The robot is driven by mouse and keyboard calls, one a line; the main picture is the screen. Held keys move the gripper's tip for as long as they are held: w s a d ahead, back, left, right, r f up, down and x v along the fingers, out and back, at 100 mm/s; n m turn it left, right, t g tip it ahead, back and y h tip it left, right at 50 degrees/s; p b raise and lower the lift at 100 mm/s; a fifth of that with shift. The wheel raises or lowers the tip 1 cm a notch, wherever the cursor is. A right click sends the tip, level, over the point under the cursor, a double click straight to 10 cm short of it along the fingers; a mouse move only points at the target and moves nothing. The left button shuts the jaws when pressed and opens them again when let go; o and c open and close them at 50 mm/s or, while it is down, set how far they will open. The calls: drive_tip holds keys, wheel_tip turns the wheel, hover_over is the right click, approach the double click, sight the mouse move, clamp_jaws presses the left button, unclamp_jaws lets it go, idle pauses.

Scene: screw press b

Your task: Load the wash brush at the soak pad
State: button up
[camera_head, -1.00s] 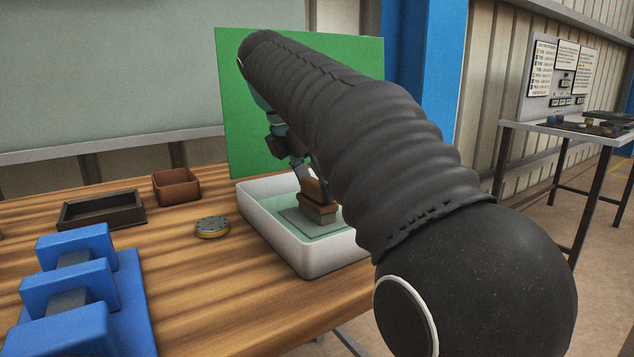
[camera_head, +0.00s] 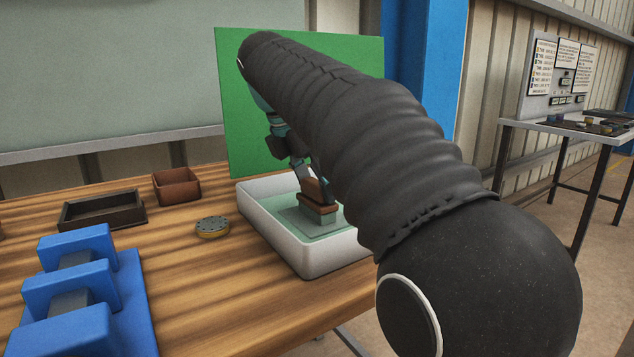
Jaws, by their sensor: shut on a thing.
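The wash brush (camera_head: 317,207) has a brown wooden block and handle with a paler layer beneath. It stands over the pale green soak pad (camera_head: 297,217) inside a white tray (camera_head: 307,261). The brush's underside appears to be at the pad, but I cannot tell if it presses on it. My gripper (camera_head: 304,180) reaches down from the upper left and is shut on the brush's handle. My dark sleeved arm hides the right part of the tray and part of the gripper.
A round brass-edged disc (camera_head: 212,228) lies left of the tray. A small brown box (camera_head: 177,186) and a dark tray (camera_head: 102,210) stand behind it. A blue fixture (camera_head: 85,290) fills the front left. A green panel (camera_head: 240,110) stands behind the tray.

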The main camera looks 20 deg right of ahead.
sight(316, 182)
drive_tip(key=shift+f, duration=0.1)
idle(0.3)
drive_tip(key=shift+r+p, duration=0.8)
drive_tip(key=shift+r, duration=2.8)
